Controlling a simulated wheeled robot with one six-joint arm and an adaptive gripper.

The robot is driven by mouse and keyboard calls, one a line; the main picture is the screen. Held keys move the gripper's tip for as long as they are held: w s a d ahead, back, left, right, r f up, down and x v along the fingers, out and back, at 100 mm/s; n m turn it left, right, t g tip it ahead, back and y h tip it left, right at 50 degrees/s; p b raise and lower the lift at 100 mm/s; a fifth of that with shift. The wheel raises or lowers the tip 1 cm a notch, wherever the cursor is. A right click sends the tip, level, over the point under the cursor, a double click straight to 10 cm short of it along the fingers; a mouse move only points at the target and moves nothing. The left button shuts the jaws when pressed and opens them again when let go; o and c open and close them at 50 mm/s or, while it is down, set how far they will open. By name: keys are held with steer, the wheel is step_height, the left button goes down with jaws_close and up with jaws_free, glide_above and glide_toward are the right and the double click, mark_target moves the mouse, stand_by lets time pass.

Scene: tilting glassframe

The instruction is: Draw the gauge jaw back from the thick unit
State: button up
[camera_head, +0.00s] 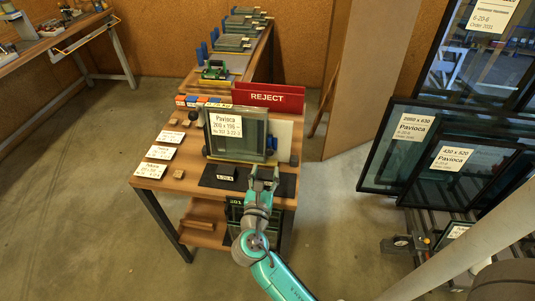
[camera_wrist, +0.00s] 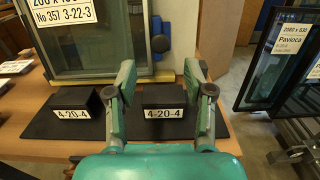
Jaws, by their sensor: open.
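A framed glass unit (camera_head: 237,148) with a Pavioca label stands upright on the workbench; its lower part shows in the wrist view (camera_wrist: 85,45). A dark block labelled 4-20-4 (camera_wrist: 72,106) sits left on a black mat (camera_wrist: 35,132), in front of the unit. A second block with the same label (camera_wrist: 163,96) sits to its right, seen between my fingers. My gripper (camera_head: 264,175) is open above the mat; its teal fingers are apart in the wrist view (camera_wrist: 160,72), with nothing held. A dark knob with a blue piece (camera_wrist: 160,44) is beside the unit's right edge. I cannot tell which part is the gauge jaw.
A red REJECT sign (camera_head: 268,97) stands behind the unit. White label cards (camera_head: 159,152) and small wooden blocks (camera_head: 179,174) lie at the bench's left. Large glass frames (camera_head: 410,145) stand to the right. Floor left of the bench (camera_head: 90,190) is clear.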

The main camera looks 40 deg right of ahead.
mark_target(269, 153)
steer(key=x, duration=0.7)
steer(key=shift+w+d, duration=0.25)
steer(key=shift+d, duration=0.05)
jaws_close()
